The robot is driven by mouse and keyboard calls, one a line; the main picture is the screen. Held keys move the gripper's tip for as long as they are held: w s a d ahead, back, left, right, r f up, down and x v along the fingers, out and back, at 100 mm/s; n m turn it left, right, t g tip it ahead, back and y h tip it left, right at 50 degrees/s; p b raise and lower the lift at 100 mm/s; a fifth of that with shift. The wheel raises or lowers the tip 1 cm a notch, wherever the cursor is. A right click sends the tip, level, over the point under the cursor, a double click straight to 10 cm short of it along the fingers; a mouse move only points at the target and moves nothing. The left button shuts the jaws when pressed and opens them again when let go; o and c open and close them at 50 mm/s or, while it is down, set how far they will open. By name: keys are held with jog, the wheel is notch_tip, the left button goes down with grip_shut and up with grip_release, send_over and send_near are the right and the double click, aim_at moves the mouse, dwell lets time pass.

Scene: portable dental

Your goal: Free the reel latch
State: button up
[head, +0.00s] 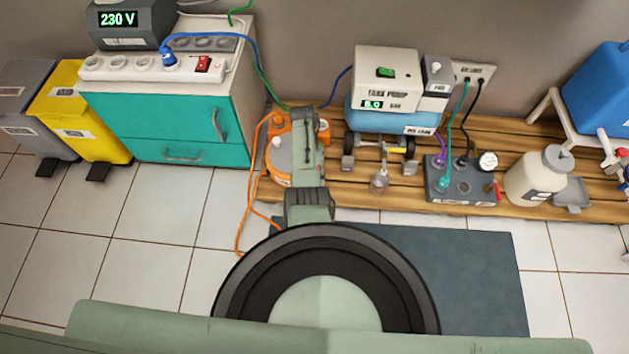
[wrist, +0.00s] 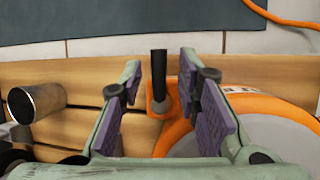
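The orange cable reel (head: 279,165) sits on the wooden pallet, left of the compressor, partly hidden by my arm in the head view. In the wrist view the reel's orange rim (wrist: 262,108) fills the right side. A black upright lever (wrist: 159,70), which looks like the reel latch, stands on an orange bracket (wrist: 158,128) beside the reel. My gripper (wrist: 160,74) is open, its purple-padded fingers on either side of the lever with a visible gap on both sides. In the head view my arm hides the latch.
The wooden pallet (head: 340,194) also carries the blue-tanked compressor (head: 386,113), a grey connection box (head: 462,186) and a cream bottle (head: 534,178). An orange cable (head: 240,232) runs onto the floor. A teal cabinet (head: 170,130) stands left. A metal cylinder (wrist: 36,103) lies left of my fingers.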

jog(key=v, duration=1.2)
dwell(0.5)
